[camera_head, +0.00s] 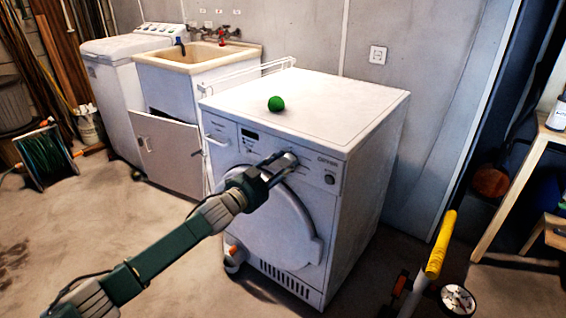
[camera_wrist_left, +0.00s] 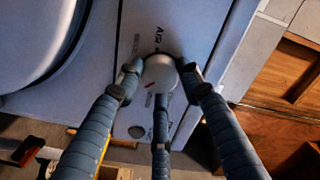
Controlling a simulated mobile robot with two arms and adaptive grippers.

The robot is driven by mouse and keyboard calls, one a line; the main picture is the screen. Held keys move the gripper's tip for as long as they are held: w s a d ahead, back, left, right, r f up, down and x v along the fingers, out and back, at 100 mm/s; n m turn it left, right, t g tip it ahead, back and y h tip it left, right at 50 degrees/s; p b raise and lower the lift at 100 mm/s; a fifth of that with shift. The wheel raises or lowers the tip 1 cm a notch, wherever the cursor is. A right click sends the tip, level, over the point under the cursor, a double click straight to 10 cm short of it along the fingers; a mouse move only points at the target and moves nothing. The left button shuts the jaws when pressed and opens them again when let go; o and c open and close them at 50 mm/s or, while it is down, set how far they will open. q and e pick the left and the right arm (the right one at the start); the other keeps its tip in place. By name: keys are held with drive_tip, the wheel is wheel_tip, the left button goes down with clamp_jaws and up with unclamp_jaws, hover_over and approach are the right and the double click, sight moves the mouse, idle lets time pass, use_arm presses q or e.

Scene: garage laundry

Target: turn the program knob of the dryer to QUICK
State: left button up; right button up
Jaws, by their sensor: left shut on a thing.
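The white dryer (camera_head: 362,175) stands against the wall, its front facing me. My left arm reaches in from the left to the control panel on the dryer's front. My left gripper (camera_head: 286,163) is at the program knob, which it mostly hides in the head view. In the left wrist view, the fingers of my gripper (camera_wrist_left: 160,78) are shut around the round pale knob (camera_wrist_left: 157,68). A short red mark shows on the knob's face. Printed labels surround it; one reads like AIR, the others are too small to read surely. My right gripper is not in view.
A green ball (camera_head: 276,103) lies on the dryer's top. A sink cabinet (camera_head: 170,155) and a washing machine (camera_head: 105,95) stand to the left. A yellow-handled object (camera_head: 440,245) stands at the front right, near a wooden table (camera_head: 515,190). The floor at front left is mostly clear.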

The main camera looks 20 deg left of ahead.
use_arm(q)
drive_tip(key=shift+f+m+p, duration=0.15)
drive_tip(key=shift+m+p, duration=0.2)
drive_tip(key=shift+m, duration=1.15)
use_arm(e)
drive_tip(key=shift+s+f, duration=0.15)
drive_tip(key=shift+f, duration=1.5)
use_arm(q)
drive_tip(key=o, duration=1.2)
drive_tip(key=shift+c, duration=0.2)
drive_tip(key=v, duration=1.2)
